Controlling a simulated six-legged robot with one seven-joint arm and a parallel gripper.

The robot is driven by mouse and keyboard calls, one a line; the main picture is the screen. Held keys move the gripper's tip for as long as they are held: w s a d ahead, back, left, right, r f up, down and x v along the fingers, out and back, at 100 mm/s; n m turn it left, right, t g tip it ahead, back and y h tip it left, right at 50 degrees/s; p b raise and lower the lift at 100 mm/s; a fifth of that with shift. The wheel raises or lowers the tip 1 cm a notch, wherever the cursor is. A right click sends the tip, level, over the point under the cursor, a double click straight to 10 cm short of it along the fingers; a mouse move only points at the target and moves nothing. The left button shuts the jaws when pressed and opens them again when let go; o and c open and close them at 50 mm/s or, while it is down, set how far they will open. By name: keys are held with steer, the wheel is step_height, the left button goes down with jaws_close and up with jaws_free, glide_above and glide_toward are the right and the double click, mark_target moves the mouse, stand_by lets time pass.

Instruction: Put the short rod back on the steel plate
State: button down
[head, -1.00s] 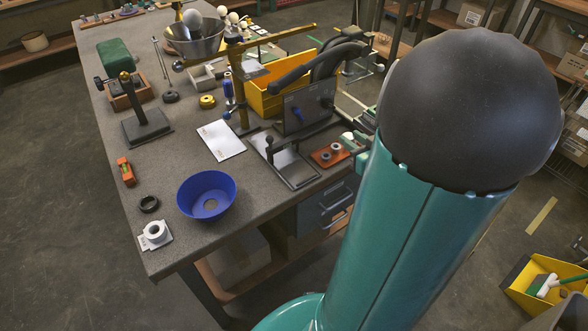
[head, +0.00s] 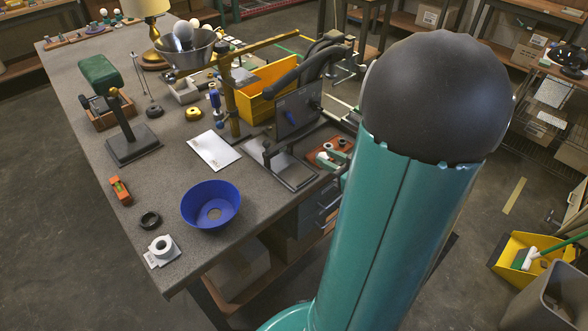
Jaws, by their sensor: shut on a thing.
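A bright, flat rectangular plate (head: 214,150), which may be the steel plate, lies on the grey workbench, with only small marks on it. A dark-framed grey plate (head: 292,173) lies to its right, partly under an upright dark panel (head: 298,110); I cannot tell for sure which one is the steel plate. I cannot make out the short rod. My own teal arm with its dark round joint fills the right of the head view.
A blue bowl (head: 211,206), a white ring-shaped part (head: 162,248) and a black ring (head: 150,220) sit near the front edge. A dark stand (head: 132,142) is at left. A brass arm (head: 262,47) and a yellow bin (head: 262,100) stand behind the plates.

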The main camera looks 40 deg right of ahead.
steer(key=w+d+f, duration=0.1)
steer(key=w+f, duration=0.3)
steer(key=w, duration=0.4)
glide_above(300, 174)
steer(key=f, duration=0.5)
steer(key=shift+s, duration=0.25)
steer(key=f, duration=0.2)
steer(key=shift+w+f, duration=0.3)
steer(key=shift+w, duration=0.05)
steer(key=shift+f, duration=0.55)
steer(key=shift+f, duration=0.15)
steer(key=c, duration=1.1)
jaws_free()
